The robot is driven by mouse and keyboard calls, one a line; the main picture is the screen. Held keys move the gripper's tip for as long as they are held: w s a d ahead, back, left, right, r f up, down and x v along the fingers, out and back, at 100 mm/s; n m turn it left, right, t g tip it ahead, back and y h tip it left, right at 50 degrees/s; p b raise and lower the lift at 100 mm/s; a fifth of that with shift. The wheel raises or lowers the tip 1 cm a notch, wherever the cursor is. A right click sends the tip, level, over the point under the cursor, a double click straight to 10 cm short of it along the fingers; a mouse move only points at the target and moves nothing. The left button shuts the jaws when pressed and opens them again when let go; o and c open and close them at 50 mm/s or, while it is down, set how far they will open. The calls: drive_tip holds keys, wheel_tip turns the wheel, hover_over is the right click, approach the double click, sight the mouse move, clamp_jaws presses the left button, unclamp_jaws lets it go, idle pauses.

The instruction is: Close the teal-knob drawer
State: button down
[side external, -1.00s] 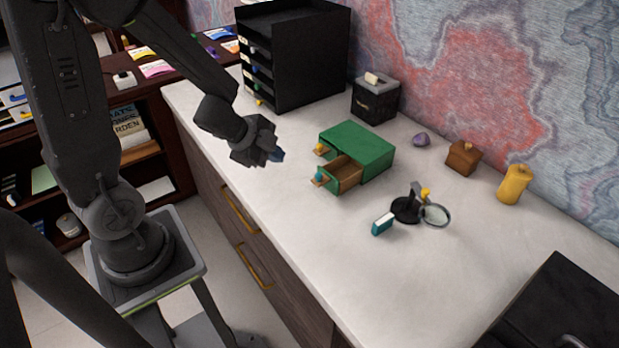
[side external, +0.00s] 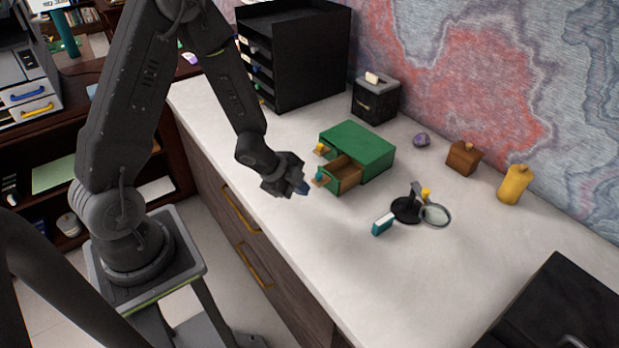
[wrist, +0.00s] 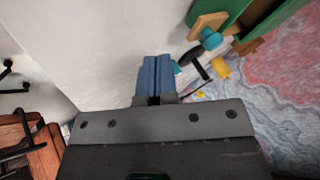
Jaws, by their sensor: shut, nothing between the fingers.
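A small green drawer box (side external: 362,143) stands on the white desktop. Its teal-knob drawer, with the teal knob (side external: 320,175), is pulled out toward my arm and shows a brown, empty-looking inside (side external: 346,170). A second drawer with a yellow knob (side external: 320,148) also sticks out a little beside it. My gripper (side external: 303,188) is shut and empty, just in front of the teal knob, apart from it as far as I can tell. In the wrist view the blue fingertips (wrist: 155,77) are together, with the teal knob (wrist: 210,39) to their upper right.
A black letter tray (side external: 300,55) and black box (side external: 375,101) stand behind. The desktop's near edge is clear.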

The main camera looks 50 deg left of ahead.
sight(318, 185)
drive_tip(key=shift+w+a, duration=0.2)
drive_tip(key=shift+w, duration=0.45)
drive_tip(key=shift+w+a, duration=0.25)
drive_tip(key=shift+w, duration=0.35)
drive_tip(key=shift+w+a, duration=0.2)
drive_tip(key=shift+w, duration=0.45)
drive_tip(key=w, duration=0.8)
drive_tip(key=shift+w+a, duration=0.15)
drive_tip(key=shift+a, duration=0.1)
drive_tip(key=shift+w+r, duration=0.1)
drive_tip(key=shift+w, duration=0.35)
drive_tip(key=shift+s, duration=0.1)
